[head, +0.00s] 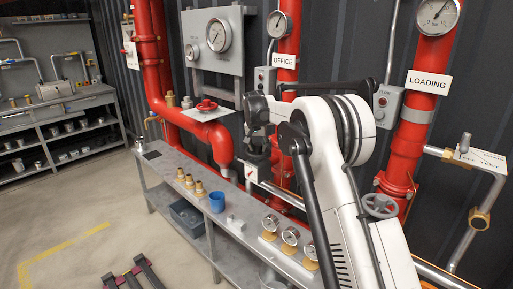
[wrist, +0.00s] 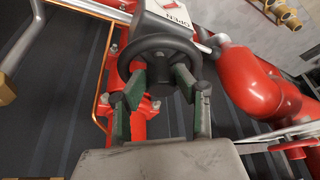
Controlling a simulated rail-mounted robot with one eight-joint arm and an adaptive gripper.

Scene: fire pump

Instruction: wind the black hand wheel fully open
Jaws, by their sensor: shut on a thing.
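The black hand wheel (wrist: 157,42) shows in the upper middle of the wrist view, in front of a pale plate marked OPEN (wrist: 176,13). My gripper (wrist: 161,72) reaches up to it with green-padded fingers at the lower part of the wheel, one left and one right of the middle. The fingers are shut on the wheel; their exact contact with rim or hub is hard to make out. In the head view my gripper (head: 256,150) is small and dark beside the red pipework, and I cannot make out the wheel there.
A red pipe (wrist: 262,82) runs close on the right of my gripper in the wrist view. In the head view a grey bench (head: 172,163) bears brass fittings (head: 188,182), a blue cup (head: 217,202) and gauges (head: 290,236). A grey hand wheel (head: 380,206) sits right of my arm.

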